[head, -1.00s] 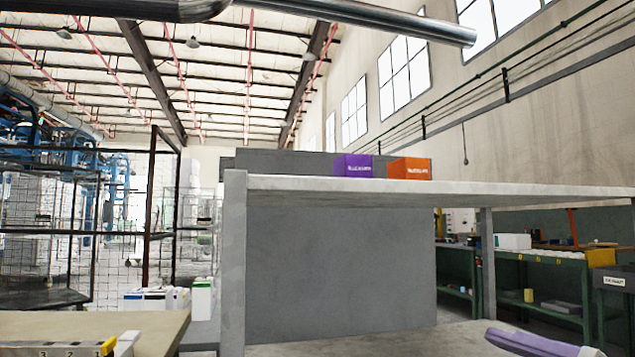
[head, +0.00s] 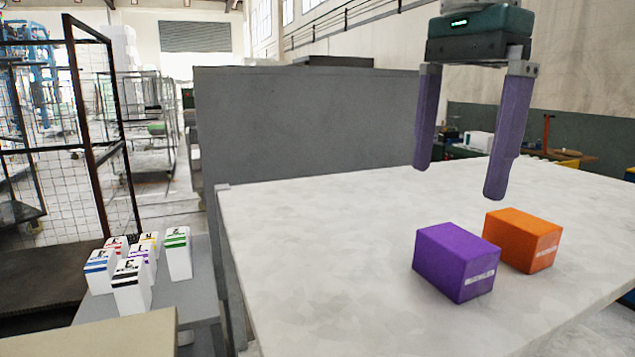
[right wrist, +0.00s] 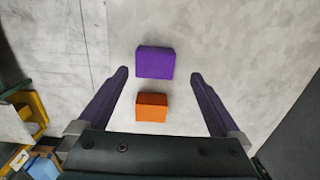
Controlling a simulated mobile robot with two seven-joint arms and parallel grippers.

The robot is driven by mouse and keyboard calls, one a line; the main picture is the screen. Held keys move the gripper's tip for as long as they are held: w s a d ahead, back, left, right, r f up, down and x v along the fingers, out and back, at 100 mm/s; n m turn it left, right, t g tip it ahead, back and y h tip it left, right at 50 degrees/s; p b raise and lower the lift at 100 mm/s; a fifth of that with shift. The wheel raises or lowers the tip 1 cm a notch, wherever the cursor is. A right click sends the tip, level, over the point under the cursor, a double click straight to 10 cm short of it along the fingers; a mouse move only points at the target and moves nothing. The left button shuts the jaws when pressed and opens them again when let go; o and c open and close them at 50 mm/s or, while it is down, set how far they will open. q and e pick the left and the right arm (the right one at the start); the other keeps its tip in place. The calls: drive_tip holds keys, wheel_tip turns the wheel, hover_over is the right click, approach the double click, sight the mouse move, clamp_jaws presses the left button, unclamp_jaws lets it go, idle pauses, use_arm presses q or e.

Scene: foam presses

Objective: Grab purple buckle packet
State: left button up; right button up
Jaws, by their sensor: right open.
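The purple buckle packet (head: 456,261) is a purple box with a white label, lying on the pale tabletop (head: 300,230). An orange box (head: 522,240) stands close beside it on the right. My right gripper (head: 458,182) is open and empty, fingers pointing down, above the table and apart from both boxes. In the right wrist view, the purple packet (right wrist: 155,62) lies beyond the fingertips, and the orange box (right wrist: 152,107) shows between the two fingers (right wrist: 160,74). My left gripper is not in view.
A grey upright panel (head: 310,125) stands behind the table. Several white boxes with coloured bands (head: 130,285) stand on a lower grey surface at the left. A black mesh cage (head: 100,140) is further left. The tabletop left of the purple packet is clear.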

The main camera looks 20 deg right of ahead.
sight(457, 238)
drive_tip(key=f, duration=0.1)
drive_tip(key=d+f+p, duration=0.1)
drive_tip(key=f, duration=0.1)
drive_tip(key=shift+s+d+f+h, duration=0.1)
drive_tip(key=shift+s+d+h, duration=0.1)
drive_tip(key=shift+h, duration=0.1)
wheel_tip(457, 238, down, 5)
drive_tip(key=p, duration=0.3)
drive_tip(key=shift+s+a+p, duration=0.1)
drive_tip(key=shift+a+p, duration=0.05)
drive_tip(key=shift+p, duration=0.2)
drive_tip(key=shift+f, duration=0.5)
drive_tip(key=shift+c, duration=0.2)
drive_tip(key=c, duration=1.1)
drive_tip(key=shift+c, duration=0.4)
drive_tip(key=shift+r, duration=0.1)
drive_tip(key=shift+r, duration=0.1)
